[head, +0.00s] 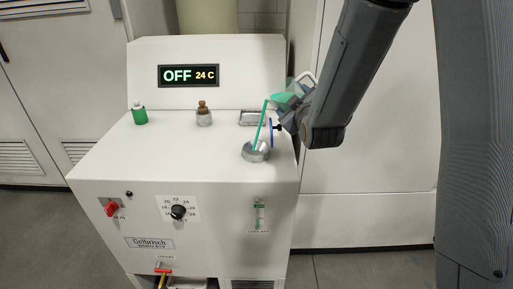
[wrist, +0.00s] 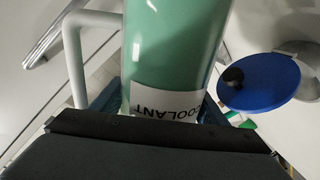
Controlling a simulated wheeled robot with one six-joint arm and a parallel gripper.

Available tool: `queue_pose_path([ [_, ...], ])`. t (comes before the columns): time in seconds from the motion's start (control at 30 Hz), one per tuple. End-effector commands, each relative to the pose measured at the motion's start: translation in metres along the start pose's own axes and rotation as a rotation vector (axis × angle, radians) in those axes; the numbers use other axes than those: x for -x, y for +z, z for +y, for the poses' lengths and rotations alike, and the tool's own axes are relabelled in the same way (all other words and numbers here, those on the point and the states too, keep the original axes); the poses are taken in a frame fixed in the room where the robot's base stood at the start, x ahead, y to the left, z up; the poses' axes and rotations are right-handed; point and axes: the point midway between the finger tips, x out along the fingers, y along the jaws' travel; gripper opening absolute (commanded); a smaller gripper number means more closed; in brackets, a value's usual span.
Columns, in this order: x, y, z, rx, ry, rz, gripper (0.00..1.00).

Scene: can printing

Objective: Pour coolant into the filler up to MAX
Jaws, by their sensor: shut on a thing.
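My gripper (head: 286,112) is shut on the green coolant jug (head: 287,98), which is tilted above the machine's right side. In the wrist view the jug (wrist: 175,45) fills the middle, with an upside-down COOLANT label and a white handle. A thin green stream (head: 261,125) runs from the jug down into the round metal filler (head: 256,154). The filler's blue lid (head: 271,133) stands open; it also shows in the wrist view (wrist: 265,82). The level gauge (head: 260,214) on the machine's front shows green; its marks are too small to read.
A red switch (head: 111,208) and black dial (head: 178,212) are on the front.

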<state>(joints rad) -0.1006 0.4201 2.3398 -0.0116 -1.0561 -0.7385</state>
Motion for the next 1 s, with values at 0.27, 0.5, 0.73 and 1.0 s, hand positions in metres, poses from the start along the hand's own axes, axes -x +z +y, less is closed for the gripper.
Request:
queue_pose_path([
  [0.27, -0.0005, -0.0015, 0.0006, 0.025, 0.003, -0.002, 0.12],
  [0.5, -0.0007, -0.0011, 0.0, 0.049, 0.003, -0.007, 0.12],
  [0.73, -0.0003, -0.0024, 0.0016, 0.069, 0.003, -0.011, 0.12],
  [1.0, -0.0001, -0.0037, 0.0026, 0.09, 0.003, -0.015, 0.12],
])
